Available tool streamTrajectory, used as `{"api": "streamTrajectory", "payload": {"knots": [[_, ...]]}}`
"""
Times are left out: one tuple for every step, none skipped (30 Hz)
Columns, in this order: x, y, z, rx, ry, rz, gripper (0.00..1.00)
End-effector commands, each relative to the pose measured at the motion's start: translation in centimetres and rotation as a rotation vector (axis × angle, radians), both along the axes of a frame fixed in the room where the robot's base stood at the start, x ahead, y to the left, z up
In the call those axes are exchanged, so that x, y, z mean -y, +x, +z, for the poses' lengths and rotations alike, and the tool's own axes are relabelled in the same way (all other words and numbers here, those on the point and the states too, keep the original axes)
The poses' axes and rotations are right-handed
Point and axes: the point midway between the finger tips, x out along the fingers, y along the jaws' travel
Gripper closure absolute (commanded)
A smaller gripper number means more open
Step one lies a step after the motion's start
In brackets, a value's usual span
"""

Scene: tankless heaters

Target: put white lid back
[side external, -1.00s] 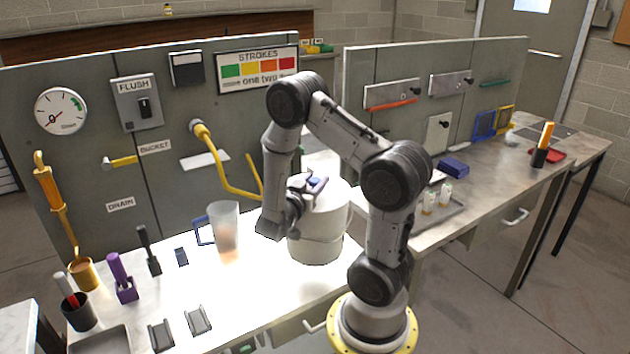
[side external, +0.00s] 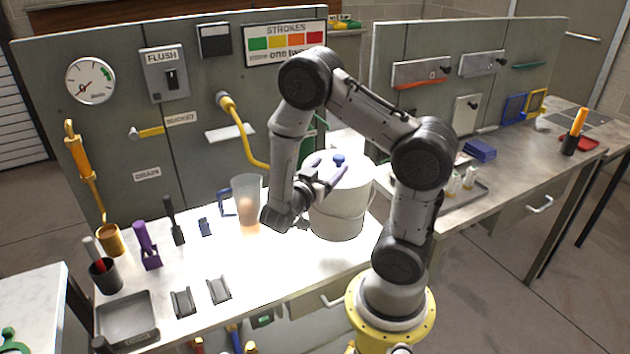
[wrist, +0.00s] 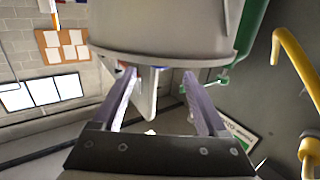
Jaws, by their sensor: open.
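The white bucket (side external: 338,215) stands on the bright bench, left of my arm's base in the side view. The white lid (side external: 357,172) lies on its top with a blue knob (side external: 339,160); whether it is fully seated I cannot tell. My gripper (side external: 328,172) is at the lid's left edge, its lavender fingers apart and pointing toward the knob. In the wrist view, my gripper (wrist: 158,80) has its fingers spread below a pale round rim (wrist: 170,58), with a pale fin-like part between them. Nothing is clearly clasped.
A clear pitcher (side external: 247,205) with a blue handle stands left of the bucket. A yellow pipe (side external: 243,135) comes off the panel behind. Purple (side external: 148,250) and black holders, a cup and a grey tray (side external: 127,318) fill the bench's left end. Bare bench lies in front of the bucket.

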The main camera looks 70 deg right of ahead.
Motion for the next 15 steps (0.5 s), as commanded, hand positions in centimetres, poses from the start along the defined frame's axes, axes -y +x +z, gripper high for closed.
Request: {"api": "streamTrajectory", "payload": {"knots": [[-0.9,0.3,0.0,-0.001,0.000,0.007,0.24],[-1.4,0.4,0.1,-0.001,0.000,0.007,0.24],[-2.1,0.5,0.1,-0.002,-0.001,0.006,0.24],[-2.5,0.6,0.1,-0.002,-0.001,0.007,0.24],[-3.0,0.7,0.2,-0.001,-0.001,0.007,0.24],[-3.6,0.8,0.2,-0.001,-0.001,0.006,0.24],[-4.1,0.9,0.2,-0.001,-0.001,0.006,0.24],[-4.5,1.0,0.2,-0.001,0.000,0.006,0.24],[-5.0,1.1,0.2,-0.001,0.000,0.005,0.24],[-5.3,1.2,0.3,-0.001,-0.001,0.005,0.24],[-5.6,1.2,0.3,-0.001,-0.001,0.004,0.24],[-6.0,1.3,0.3,-0.001,-0.001,0.004,0.24],[-6.3,1.3,0.3,-0.001,-0.002,0.003,0.24],[-6.5,1.3,0.3,-0.001,-0.001,0.002,0.24],[-6.7,1.3,0.4,-0.001,-0.001,0.002,0.24]]}}
